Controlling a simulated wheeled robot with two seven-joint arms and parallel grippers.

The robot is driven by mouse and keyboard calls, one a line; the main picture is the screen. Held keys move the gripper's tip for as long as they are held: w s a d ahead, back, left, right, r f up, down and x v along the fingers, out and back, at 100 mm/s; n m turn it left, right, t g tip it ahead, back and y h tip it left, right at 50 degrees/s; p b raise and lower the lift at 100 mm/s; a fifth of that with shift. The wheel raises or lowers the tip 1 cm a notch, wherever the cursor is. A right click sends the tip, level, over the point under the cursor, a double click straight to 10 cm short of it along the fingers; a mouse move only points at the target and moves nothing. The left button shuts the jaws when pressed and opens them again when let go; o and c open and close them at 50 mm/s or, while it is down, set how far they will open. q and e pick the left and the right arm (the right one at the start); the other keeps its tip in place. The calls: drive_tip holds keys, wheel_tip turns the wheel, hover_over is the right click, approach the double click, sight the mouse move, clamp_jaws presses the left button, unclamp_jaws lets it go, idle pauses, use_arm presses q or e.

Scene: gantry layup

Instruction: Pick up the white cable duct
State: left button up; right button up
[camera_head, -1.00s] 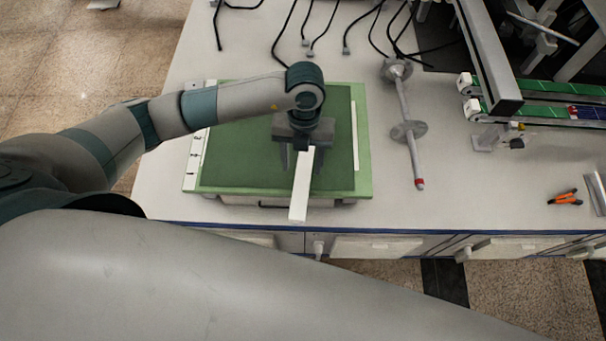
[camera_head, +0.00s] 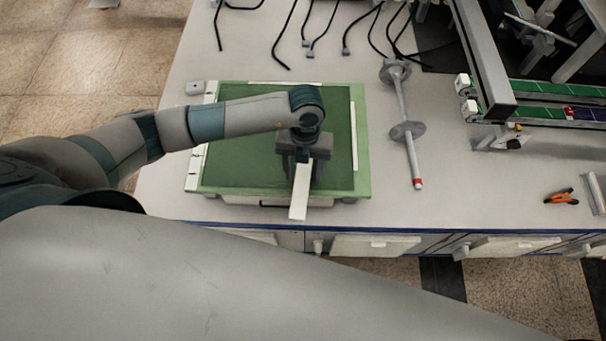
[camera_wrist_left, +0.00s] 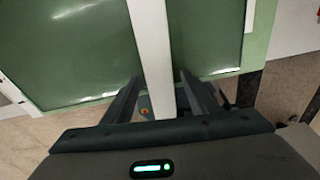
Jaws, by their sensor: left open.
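The white cable duct (camera_head: 300,196) is a long straight white strip. It lies over the green board (camera_head: 225,172), and its near end sticks out past the board's front edge. My left gripper (camera_head: 302,174) is over the board, its fingers pointing down on either side of the duct. In the left wrist view the duct (camera_wrist_left: 151,45) runs between the two open fingers of my left gripper (camera_wrist_left: 158,84), with a gap visible on each side. The gripper covers the duct's far part in the head view. My right gripper is out of view.
A metal rod with discs (camera_head: 403,110) lies right of the board. Black cables (camera_head: 328,28) lie at the back. Orange-handled pliers (camera_head: 562,197) and a conveyor (camera_head: 540,113) are at the right. The table between rod and pliers is clear.

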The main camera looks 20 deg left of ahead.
sight(303, 176)
use_arm(q)
drive_tip(key=shift+f, duration=0.3)
drive_tip(key=c, duration=1.2)
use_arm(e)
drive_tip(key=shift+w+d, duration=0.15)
use_arm(q)
drive_tip(key=shift+r, duration=0.2)
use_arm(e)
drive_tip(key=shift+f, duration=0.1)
